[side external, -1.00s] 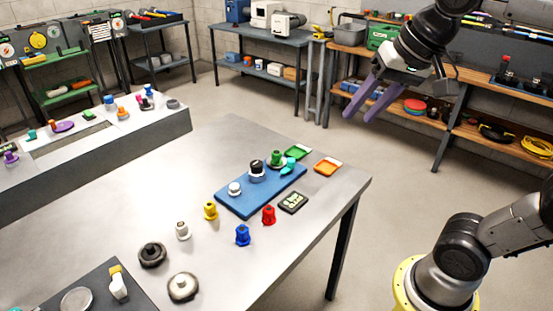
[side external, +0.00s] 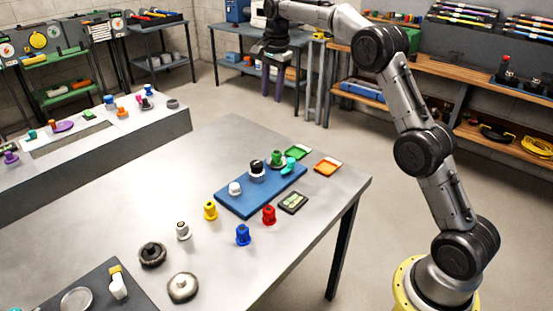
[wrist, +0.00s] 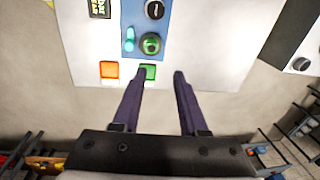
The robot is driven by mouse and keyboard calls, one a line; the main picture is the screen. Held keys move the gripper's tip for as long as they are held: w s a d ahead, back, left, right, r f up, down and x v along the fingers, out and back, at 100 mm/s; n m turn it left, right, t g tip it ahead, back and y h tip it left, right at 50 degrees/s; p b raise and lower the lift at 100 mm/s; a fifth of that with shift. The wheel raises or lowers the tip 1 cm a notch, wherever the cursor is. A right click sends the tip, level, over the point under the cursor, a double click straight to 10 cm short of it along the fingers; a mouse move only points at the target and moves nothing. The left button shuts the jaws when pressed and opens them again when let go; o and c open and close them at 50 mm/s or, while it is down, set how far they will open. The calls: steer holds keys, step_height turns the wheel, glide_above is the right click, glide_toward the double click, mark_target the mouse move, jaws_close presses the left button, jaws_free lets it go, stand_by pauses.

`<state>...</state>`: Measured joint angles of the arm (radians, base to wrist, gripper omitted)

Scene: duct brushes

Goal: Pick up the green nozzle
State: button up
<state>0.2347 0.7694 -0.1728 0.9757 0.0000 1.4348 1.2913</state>
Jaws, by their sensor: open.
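The green nozzle (side external: 277,158) stands at the far end of a blue mat (side external: 240,204) on the metal table. It also shows from above in the wrist view (wrist: 151,43). A teal piece (side external: 289,166) lies close beside it, and a black-topped knob (side external: 257,168) stands on its other side. My gripper (side external: 272,97) is open and empty, high above and apart from the nozzle, fingers pointing down. In the wrist view, its fingertips (wrist: 161,74) appear below the nozzle, and the left fingertip overlaps the green tray (wrist: 149,69).
An orange tray (side external: 327,167) lies near the table corner. A white knob (side external: 234,188) stands on the mat's near end. Yellow (side external: 210,211), red (side external: 269,215) and blue (side external: 243,235) pieces and a small dark display box (side external: 293,202) stand around the mat.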

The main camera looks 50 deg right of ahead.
steer(key=w+d+f+g, duration=0.1)
steer(key=d+f+g, duration=0.15)
steer(key=f, duration=0.85)
glide_above(276, 152)
steer(key=shift+m+t, duration=0.3)
steer(key=shift+t, duration=0.15)
step_height(276, 152, down, 7)
steer(key=shift+d+r, duration=0.1)
steer(key=shift+r, duration=0.05)
steer(key=shift+s+f, duration=0.1)
steer(key=shift+f, duration=2.85)
jaws_close()
